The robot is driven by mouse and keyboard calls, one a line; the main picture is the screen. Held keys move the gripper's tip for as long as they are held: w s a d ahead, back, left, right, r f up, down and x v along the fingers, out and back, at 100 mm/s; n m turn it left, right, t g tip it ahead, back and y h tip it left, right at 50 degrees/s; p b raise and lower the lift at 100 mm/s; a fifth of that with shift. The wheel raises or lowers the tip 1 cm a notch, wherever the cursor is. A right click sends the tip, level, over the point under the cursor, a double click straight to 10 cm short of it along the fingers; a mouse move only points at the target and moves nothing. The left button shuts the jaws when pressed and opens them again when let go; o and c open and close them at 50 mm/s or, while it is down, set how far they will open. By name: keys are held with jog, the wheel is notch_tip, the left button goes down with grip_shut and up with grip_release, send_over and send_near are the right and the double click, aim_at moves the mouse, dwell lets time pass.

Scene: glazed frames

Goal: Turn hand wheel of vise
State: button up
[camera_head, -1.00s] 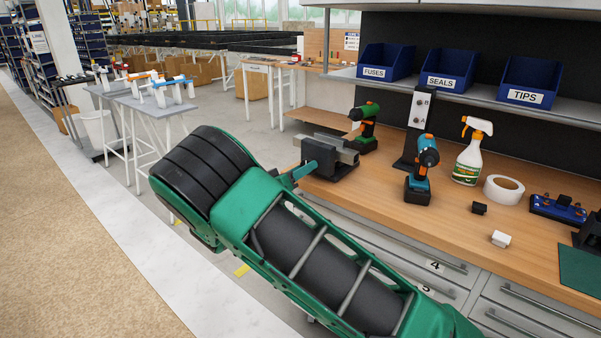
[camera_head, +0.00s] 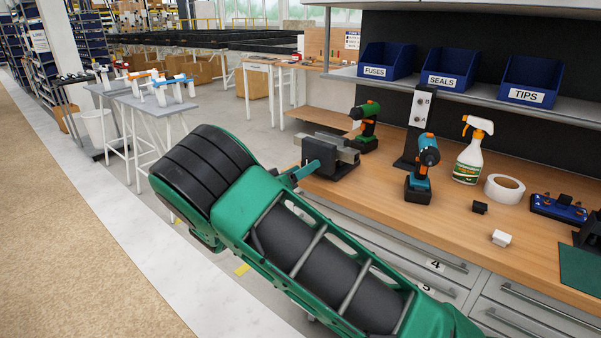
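The grey metal vise (camera_head: 343,160) stands at the left front edge of the wooden workbench (camera_head: 448,224). I cannot make out its hand wheel; that side is turned away or covered by my arm. My green and black arm (camera_head: 300,250) fills the lower middle of the view. A narrow teal piece (camera_head: 305,171) reaches from behind my arm to the vise's front left side. It looks like part of my gripper, and it touches or overlaps the vise. The rest of my gripper is hidden, so its opening does not show.
Right of the vise stand a green drill (camera_head: 367,127), a blue drill (camera_head: 422,168), a spray bottle (camera_head: 470,155) and a tape roll (camera_head: 505,188). A shelf (camera_head: 570,112) with blue bins is above. Drawers (camera_head: 420,262) lie below; open floor (camera_head: 70,230) is at left.

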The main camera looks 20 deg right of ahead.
jog(key=v, duration=1)
jog(key=shift+s+a, duration=0.15)
jog(key=shift+a, duration=0.15)
jog(key=shift+f, duration=0.1)
